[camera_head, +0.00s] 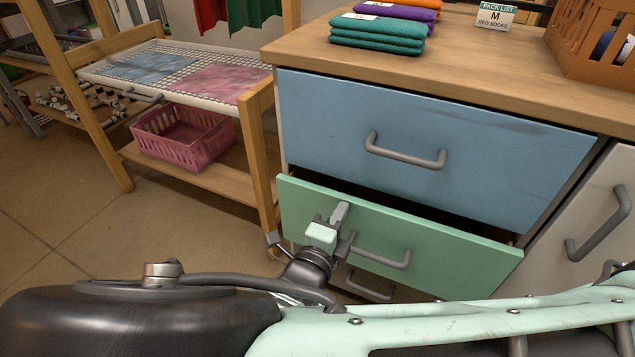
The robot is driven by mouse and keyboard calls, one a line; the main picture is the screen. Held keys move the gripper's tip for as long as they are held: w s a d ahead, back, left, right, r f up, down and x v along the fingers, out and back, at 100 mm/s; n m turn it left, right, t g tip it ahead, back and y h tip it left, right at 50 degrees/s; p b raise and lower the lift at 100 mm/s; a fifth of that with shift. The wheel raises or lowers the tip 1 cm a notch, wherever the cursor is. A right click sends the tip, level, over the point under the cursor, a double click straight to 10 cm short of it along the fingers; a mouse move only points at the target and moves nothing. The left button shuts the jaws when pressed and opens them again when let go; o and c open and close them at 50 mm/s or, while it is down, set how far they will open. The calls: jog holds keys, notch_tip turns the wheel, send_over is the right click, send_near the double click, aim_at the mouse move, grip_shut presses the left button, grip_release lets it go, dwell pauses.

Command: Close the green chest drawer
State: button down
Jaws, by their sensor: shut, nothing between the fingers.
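The green chest drawer (456,262) is pulled out a little below the blue drawer. A dark gap shows above its top edge. Its grey bar handle (383,257) is on the front panel. My gripper (340,216) is shut and empty, in front of the left part of the green front, to the left of the handle. I cannot tell whether the fingers touch the panel. My arm hides the lower part of the chest.
The blue drawer (425,135) above is shut. A white front (590,235) with a handle is at the right. A wooden rack (190,182) with a pink basket (181,135) stands close at the left. Folded cloths (377,35) and an orange crate (590,45) are on the top. Floor is open at the left.

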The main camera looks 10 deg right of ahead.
aim_at(348, 198)
jog(key=shift+d, duration=0.1)
jog(key=p+x, duration=0.2)
jog(key=p, duration=0.1)
jog(key=p+x, duration=0.1)
jog(key=x, duration=0.1)
jog(key=shift+r+p, duration=0.3)
jog(key=shift+p, duration=0.1)
jog(key=shift+w+d+f, duration=0.2)
jog(key=shift+w+d, duration=0.1)
jog(key=shift+w, duration=0.2)
jog(key=shift+p, duration=0.4)
